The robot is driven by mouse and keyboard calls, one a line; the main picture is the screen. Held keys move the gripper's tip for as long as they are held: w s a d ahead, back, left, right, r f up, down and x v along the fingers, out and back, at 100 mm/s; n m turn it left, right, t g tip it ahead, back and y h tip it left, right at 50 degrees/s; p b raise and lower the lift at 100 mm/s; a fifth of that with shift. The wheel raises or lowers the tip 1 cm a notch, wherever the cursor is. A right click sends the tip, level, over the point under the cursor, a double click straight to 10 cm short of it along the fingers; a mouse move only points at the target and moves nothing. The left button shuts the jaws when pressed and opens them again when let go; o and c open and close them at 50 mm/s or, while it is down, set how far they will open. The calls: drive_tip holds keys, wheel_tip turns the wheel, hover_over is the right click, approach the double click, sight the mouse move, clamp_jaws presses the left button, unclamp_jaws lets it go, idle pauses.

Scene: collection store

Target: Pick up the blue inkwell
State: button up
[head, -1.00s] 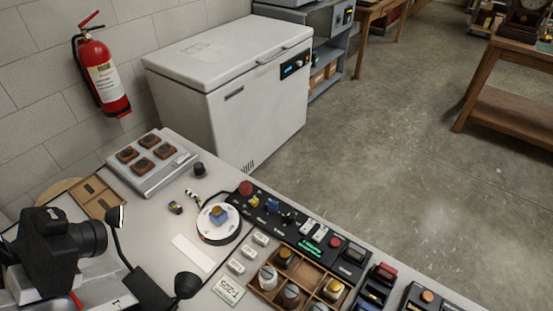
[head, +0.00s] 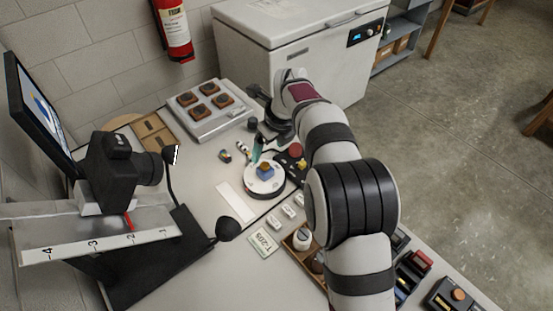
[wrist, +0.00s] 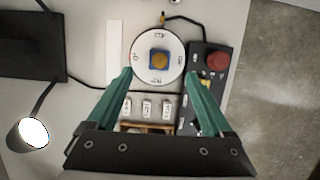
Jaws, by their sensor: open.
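The blue inkwell (head: 264,172) has a yellow-orange top and sits on a white round dial plate (head: 254,188) on the bench. In the wrist view the inkwell (wrist: 152,66) lies near the centre of the plate (wrist: 144,76), just beyond the line between my fingertips. My gripper (wrist: 160,74) is open, with its two green fingers spread wide and nothing between them. In the head view a green finger of my gripper (head: 258,147) shows just behind the inkwell. The second finger is hard to make out there.
A black control panel with a red button (wrist: 217,61) stands right of the plate. A white strip (head: 236,202) lies to its left. A camera (head: 120,165) and lamp stand at left, a box with several brown pieces (head: 213,108) at back.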

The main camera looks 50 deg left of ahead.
sight(266, 166)
drive_tip(key=x, duration=0.6)
drive_tip(key=d+x, duration=0.1)
drive_tip(key=x, duration=0.2)
drive_tip(key=shift+f, duration=0.4)
clamp_jaws()
